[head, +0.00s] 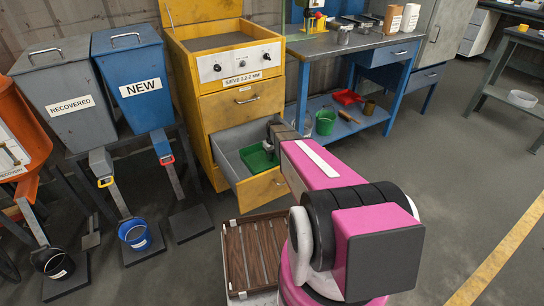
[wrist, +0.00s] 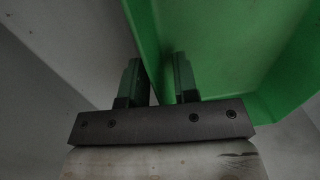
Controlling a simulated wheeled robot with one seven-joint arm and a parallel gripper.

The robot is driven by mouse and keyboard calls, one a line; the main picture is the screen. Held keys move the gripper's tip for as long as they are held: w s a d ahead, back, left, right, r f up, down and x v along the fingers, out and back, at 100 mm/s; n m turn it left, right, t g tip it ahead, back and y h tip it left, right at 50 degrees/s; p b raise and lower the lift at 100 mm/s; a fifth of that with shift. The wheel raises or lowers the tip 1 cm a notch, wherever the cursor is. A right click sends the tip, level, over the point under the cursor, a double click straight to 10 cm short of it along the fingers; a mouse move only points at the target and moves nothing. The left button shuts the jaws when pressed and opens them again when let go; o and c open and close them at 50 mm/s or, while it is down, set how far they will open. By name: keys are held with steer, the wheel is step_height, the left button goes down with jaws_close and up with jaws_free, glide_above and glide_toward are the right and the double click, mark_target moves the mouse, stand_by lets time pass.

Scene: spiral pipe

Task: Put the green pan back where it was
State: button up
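The green pan (head: 257,158) lies inside the pulled-out bottom drawer (head: 256,184) of the yellow sieve cabinet. My gripper (head: 268,148) reaches into this drawer and partly hides the pan. In the wrist view the pan (wrist: 225,50) fills the upper right, with its left side wall running down toward my gripper (wrist: 160,72). The two fingers are apart, one outside the pan's left edge and one on its inner side. A gap shows between them, and I see no firm contact with the wall.
Grey and blue hoppers (head: 62,100) stand at left, with a blue bucket (head: 135,235) below. A blue workbench (head: 345,45) with a green bucket (head: 325,122) on its shelf stands right of the cabinet. Floor at right is clear.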

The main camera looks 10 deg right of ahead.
step_height(320, 180, up, 12)
steer(key=s+a+r+m, duration=0.1)
steer(key=s+r, duration=0.1)
steer(key=s, duration=0.6)
steer(key=s+a+r+m, duration=0.1)
steer(key=s+a+r, duration=0.1)
steer(key=s, duration=0.7)
steer(key=s+a+r+m, duration=0.1)
steer(key=s+r, duration=0.2)
steer(key=s, duration=0.5)
steer(key=shift+s+a+r+m+h, duration=0.2)
steer(key=shift+a+m+h, duration=0.1)
steer(key=shift+h, duration=0.1)
